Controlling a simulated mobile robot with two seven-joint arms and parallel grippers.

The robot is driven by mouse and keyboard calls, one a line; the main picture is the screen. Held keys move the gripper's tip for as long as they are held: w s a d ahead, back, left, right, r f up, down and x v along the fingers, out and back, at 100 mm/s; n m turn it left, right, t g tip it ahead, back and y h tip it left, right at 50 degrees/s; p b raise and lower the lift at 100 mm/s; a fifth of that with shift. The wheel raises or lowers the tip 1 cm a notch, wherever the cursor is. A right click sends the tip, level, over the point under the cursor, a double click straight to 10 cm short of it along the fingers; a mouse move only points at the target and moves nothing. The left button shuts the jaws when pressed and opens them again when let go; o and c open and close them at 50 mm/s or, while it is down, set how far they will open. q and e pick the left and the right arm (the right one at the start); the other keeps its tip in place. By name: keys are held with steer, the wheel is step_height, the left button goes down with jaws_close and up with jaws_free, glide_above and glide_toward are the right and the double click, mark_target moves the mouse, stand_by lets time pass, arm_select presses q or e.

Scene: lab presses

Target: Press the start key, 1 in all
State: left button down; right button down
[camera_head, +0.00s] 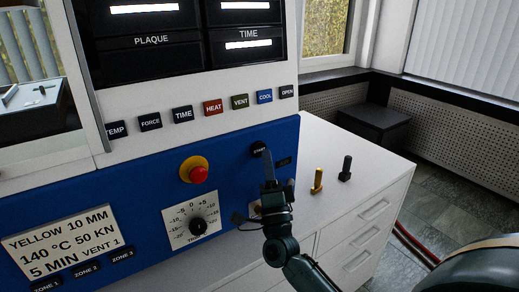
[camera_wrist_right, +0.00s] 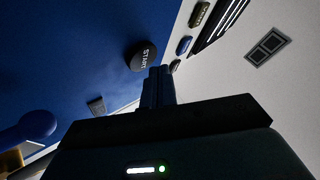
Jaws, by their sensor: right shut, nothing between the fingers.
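The start key (camera_head: 257,149) is a round black button marked START on the blue panel of the press. It also shows in the right wrist view (camera_wrist_right: 140,57). My right gripper (camera_head: 268,158) is shut and empty, its fingers pointing up at the panel. The fingertips appear beside the key's lower right edge in the head view. In the right wrist view the shut fingers (camera_wrist_right: 159,76) end close to the key's rim; I cannot tell whether they touch it. My left gripper is not in view.
A red stop button (camera_head: 198,174) on a yellow base and a trim dial (camera_head: 197,226) sit left of my right gripper. A row of coloured keys (camera_head: 212,106) runs above. A brass bolt (camera_head: 317,181) and a black bolt (camera_head: 345,169) stand on the white cabinet at right.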

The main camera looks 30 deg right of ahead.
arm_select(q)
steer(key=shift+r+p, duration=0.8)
arm_select(e)
steer(key=s, duration=0.5)
steer(key=shift+d, duration=0.2)
steer(key=shift+y, duration=0.3)
steer(key=s+a+f+n+g+y+p, duration=0.2)
steer(key=s+a+f+n+g+y, duration=0.4)
steer(key=f+n, duration=0.3)
steer(key=s+a+f+n+g+y+p, duration=0.2)
steer(key=s+a+f+n+g+y, duration=0.3)
steer(key=a+f+n, duration=0.45)
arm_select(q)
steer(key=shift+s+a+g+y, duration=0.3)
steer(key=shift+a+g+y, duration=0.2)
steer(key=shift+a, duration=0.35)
arm_select(e)
steer(key=s+f+n+g, duration=0.3)
steer(key=s+f, duration=0.2)
steer(key=s, duration=0.1)
steer(key=shift+s+a+f+n, duration=0.15)
steer(key=shift+f+n, duration=0.2)
steer(key=shift+f, duration=0.05)
